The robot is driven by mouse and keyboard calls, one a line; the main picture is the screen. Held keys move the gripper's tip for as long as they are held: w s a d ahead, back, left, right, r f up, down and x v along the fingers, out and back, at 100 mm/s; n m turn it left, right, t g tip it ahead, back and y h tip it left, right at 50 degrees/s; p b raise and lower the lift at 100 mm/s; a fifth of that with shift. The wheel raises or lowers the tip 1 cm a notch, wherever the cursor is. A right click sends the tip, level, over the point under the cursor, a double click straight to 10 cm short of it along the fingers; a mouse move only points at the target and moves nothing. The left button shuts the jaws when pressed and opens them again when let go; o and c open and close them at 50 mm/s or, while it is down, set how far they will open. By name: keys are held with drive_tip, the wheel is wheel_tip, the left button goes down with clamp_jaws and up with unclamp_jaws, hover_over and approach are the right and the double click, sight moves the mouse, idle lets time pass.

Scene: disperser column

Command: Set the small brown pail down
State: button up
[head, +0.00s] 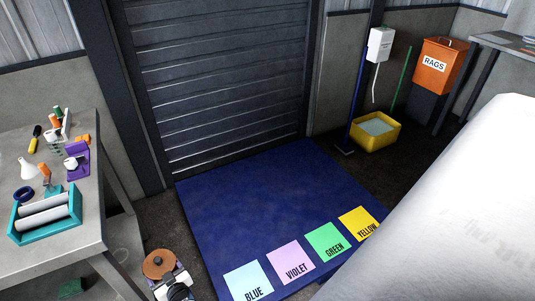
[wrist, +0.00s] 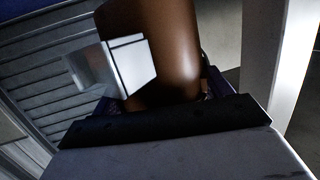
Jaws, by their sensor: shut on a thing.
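The small brown pail (head: 158,263) shows in the head view at the bottom, left of the blue mat and right of the table. My gripper (head: 172,282) is shut on it, just below it in the picture. In the wrist view the pail (wrist: 176,55) fills the upper middle, smooth and brown, with one pale finger (wrist: 130,63) against its left part. The other finger is not clearly seen. The pail's bottom is hidden, and I cannot tell its height above the floor.
The blue mat (head: 250,210) bears blue, violet, green and yellow labelled squares along its near edge. A grey table (head: 95,235) with tools stands left. A yellow tub (head: 372,145) and an orange RAGS bin (head: 437,75) stand back right. The mat's middle is clear.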

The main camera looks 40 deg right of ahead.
drive_tip(key=shift+s+a+f, duration=0.25)
drive_tip(key=shift+a+f, duration=0.05)
drive_tip(key=shift+f, duration=0.2)
drive_tip(key=shift+s+d, duration=0.15)
drive_tip(key=shift+d, duration=0.15)
